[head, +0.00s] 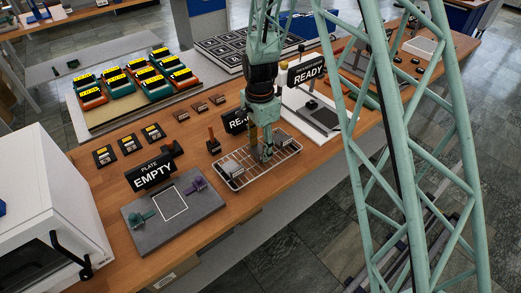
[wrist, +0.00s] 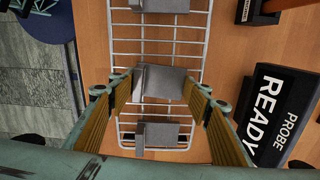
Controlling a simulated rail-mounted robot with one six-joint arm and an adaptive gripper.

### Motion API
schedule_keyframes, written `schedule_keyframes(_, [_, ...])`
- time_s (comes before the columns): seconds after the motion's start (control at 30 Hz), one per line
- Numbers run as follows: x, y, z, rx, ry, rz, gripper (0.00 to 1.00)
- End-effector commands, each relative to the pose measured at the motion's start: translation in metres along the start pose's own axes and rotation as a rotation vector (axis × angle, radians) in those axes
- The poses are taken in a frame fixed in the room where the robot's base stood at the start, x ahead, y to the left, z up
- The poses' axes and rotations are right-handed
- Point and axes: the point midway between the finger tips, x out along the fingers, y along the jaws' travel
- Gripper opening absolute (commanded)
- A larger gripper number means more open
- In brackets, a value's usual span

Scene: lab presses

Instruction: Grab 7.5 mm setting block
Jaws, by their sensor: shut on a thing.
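A wire rack (head: 270,170) lies on the wooden bench, and its rails run up the wrist view (wrist: 208,35). Several grey metal setting blocks show there: a top one (wrist: 165,5), a middle one (wrist: 160,83) and a lower one (wrist: 163,132). My gripper (wrist: 160,93) has a ribbed finger on each side of the middle block and is shut on it, at the rack. No size marking is readable, so I cannot tell which is 7.5 mm. In the head view my gripper (head: 264,153) points down over the rack and partly hides the blocks; one grey block (head: 232,167) shows left of it.
A probe sign reading READY (wrist: 272,112) stands close right of the rack in the wrist view. A grey plate (head: 140,228) with a sign reading EMPTY (head: 151,175) lies left of the rack in the head view. A white machine (head: 45,205) stands at the far left.

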Motion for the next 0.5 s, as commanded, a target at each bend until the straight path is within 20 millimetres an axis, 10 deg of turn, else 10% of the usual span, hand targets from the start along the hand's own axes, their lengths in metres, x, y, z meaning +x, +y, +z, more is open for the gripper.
schedule_keyframes(0.5, [-0.027, -0.001, 0.000, 0.000, 0.001, -0.002, 0.30])
